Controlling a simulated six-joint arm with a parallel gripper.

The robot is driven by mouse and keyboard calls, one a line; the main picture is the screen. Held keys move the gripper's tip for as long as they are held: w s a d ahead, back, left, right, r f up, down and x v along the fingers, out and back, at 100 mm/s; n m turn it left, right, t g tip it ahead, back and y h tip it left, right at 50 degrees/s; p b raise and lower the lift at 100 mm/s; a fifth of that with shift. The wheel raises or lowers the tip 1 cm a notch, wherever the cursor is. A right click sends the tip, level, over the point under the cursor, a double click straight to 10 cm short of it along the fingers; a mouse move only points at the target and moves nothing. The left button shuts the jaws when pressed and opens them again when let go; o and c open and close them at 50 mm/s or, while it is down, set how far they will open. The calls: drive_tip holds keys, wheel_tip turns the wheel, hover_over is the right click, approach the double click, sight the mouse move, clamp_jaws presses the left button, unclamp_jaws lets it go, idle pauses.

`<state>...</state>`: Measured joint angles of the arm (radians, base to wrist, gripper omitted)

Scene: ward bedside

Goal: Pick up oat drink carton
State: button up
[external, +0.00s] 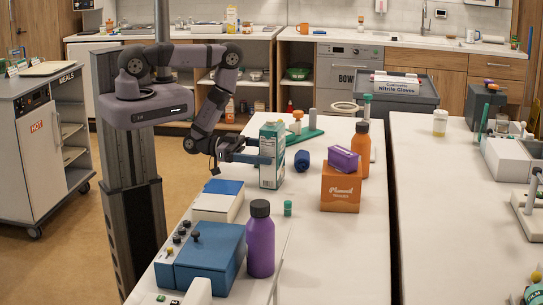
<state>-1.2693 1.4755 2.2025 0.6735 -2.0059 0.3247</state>
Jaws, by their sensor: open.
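A tall teal-and-white carton (272,172), the likely oat drink carton, stands upright on the white table (335,250); its label is too small to read. My gripper (262,158) reaches in from the left at about mid-height of the carton. It is open, and one finger lies across the carton's near face.
A blue cylinder (301,160) lies close right of the carton. An orange box (340,188) carries a purple box (344,160), with an orange bottle (362,145) behind. A purple bottle (260,240) and blue boxes (209,258) stand in front. The table's middle front is clear.

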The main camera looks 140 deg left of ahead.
sight(282, 153)
drive_tip(key=shift+r, duration=0.1)
drive_tip(key=shift+w+a+r+p, duration=0.15)
drive_tip(key=shift+w+a+p, duration=0.1)
drive_tip(key=shift+w+p, duration=0.15)
drive_tip(key=p+x, duration=0.2)
drive_tip(key=x, duration=0.1)
drive_tip(key=shift+w+a+r, duration=0.1)
drive_tip(key=shift+w+a, duration=0.05)
drive_tip(key=shift+a, duration=0.2)
drive_tip(key=shift+w+a+p, duration=0.25)
drive_tip(key=shift+p, duration=0.05)
drive_tip(key=c, duration=1.8)
drive_tip(key=shift+a, duration=0.1)
drive_tip(key=c, duration=0.3)
wheel_tip(282, 153, up, 8)
drive_tip(key=p, duration=0.6)
drive_tip(key=shift+r+p, duration=0.35)
drive_tip(key=shift+r, duration=0.65)
